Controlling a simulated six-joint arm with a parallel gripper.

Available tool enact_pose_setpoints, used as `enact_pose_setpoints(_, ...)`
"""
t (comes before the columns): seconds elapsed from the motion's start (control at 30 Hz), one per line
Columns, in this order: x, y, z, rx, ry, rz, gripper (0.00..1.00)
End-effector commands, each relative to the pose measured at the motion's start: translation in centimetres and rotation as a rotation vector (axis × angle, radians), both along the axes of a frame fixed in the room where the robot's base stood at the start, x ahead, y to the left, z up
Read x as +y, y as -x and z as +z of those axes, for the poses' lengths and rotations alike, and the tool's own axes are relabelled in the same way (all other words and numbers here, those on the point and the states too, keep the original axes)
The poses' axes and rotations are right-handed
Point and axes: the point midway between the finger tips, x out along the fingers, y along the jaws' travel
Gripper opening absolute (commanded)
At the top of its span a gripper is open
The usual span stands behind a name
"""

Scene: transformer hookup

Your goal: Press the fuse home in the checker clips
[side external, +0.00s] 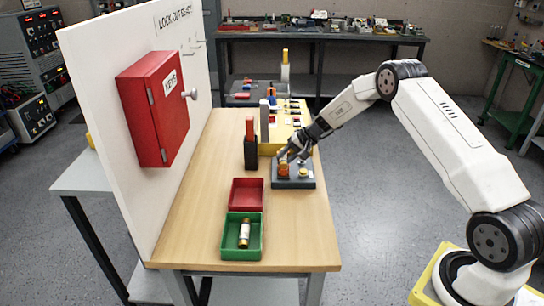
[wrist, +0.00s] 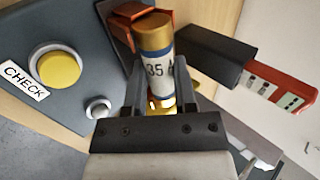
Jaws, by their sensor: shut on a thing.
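The fuse (wrist: 158,65), a white cylinder with brass end caps, a blue band and a "35" marking, is between the fingers of my gripper (wrist: 160,88) in the wrist view. My gripper is shut on it. The fuse's far cap lies at an orange checker clip (wrist: 126,22); its near end is partly hidden by my fingers. I cannot tell how deep it sits in the clips. The checker (side external: 306,184) is a dark grey box with a yellow button (wrist: 57,68), a "CHECK" label and a small grey round part (wrist: 98,108). In the side view my gripper (side external: 291,156) is over the checker.
A green tray (side external: 229,252) holds another fuse (side external: 244,233); a red tray (side external: 235,201) beside it looks empty. A black and red device (side external: 250,150) stands close left of the checker. A white panel with a red key box (side external: 152,108) borders the bench's left.

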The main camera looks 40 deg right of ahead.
Motion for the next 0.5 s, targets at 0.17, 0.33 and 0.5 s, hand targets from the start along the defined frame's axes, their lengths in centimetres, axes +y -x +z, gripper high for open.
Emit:
enact_pose_setpoints(0.17, 0.0, -0.01, -0.3, 0.0, 0.0, 0.0, 0.0)
enact_pose_setpoints(0.33, 0.0, 0.01, -0.61, 0.001, 0.001, 0.0, 0.0)
enact_pose_setpoints(0.5, 0.0, 0.01, -0.88, 0.001, 0.001, 0.0, 0.0)
